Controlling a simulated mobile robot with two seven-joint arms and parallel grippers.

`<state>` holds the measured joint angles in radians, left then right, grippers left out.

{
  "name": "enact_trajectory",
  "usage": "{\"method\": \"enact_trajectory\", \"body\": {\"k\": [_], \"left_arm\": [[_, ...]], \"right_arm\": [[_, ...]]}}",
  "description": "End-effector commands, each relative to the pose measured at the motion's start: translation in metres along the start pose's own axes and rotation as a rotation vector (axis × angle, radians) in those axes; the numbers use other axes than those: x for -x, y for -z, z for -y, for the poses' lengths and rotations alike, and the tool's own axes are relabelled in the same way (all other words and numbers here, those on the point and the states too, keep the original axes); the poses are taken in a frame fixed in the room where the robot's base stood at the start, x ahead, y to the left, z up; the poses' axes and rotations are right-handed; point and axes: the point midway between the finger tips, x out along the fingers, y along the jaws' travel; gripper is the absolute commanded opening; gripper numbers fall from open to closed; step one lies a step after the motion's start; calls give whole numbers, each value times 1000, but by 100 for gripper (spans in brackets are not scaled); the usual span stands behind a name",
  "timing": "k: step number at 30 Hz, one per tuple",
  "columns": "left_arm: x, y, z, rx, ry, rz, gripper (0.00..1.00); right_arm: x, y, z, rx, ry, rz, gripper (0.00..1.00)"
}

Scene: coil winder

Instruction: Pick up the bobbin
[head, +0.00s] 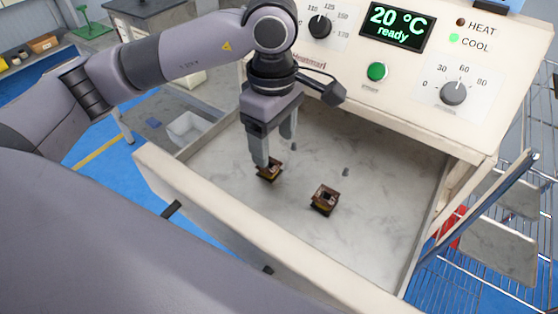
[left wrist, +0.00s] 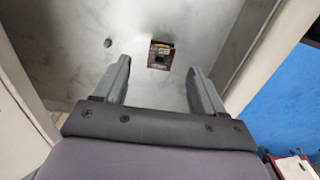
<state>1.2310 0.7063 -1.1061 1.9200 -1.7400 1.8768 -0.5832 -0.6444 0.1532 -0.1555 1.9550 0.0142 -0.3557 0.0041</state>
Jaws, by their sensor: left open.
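Two small brown and dark bobbins lie apart on the grey marbled floor of an open drawer in the head view: a left one (head: 270,174) and a right one (head: 325,200). My left gripper (head: 275,150) points down into the drawer, open, with its near fingertip overlapping the left bobbin in the picture; I cannot tell whether they touch. In the left wrist view one bobbin (left wrist: 160,55) shows beyond the gap between the two parted fingers (left wrist: 157,68), nearer the right finger; nothing is held. My right gripper is not in view.
The cream drawer wall (head: 215,232) stands in front, and the machine's control panel (head: 420,75) rises behind, its display reading "20 °C ready". Small grey studs (head: 345,172) stick up from the drawer floor. A wire rack (head: 500,250) stands at the right. Drawer floor right of the bobbins is clear.

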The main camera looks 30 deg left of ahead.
Motion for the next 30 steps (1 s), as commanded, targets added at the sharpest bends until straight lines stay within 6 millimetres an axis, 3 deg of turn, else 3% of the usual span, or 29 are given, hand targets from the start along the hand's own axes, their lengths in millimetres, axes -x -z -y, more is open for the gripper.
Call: {"method": "enact_trajectory", "body": {"k": [15, 23, 24, 29, 30], "left_arm": [[-64, -4, 1, 1, 4, -2, 70], [-69, -4, 0, 1, 0, 0, 70], [-69, -4, 1, 1, 0, 0, 67], [-69, -4, 1, 1, 1, 0, 15], [-69, -4, 1, 1, 1, 0, 10]], "right_arm": [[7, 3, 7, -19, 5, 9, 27], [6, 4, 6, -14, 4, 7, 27], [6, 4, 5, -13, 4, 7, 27], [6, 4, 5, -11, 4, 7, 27], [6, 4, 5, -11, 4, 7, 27]]}}
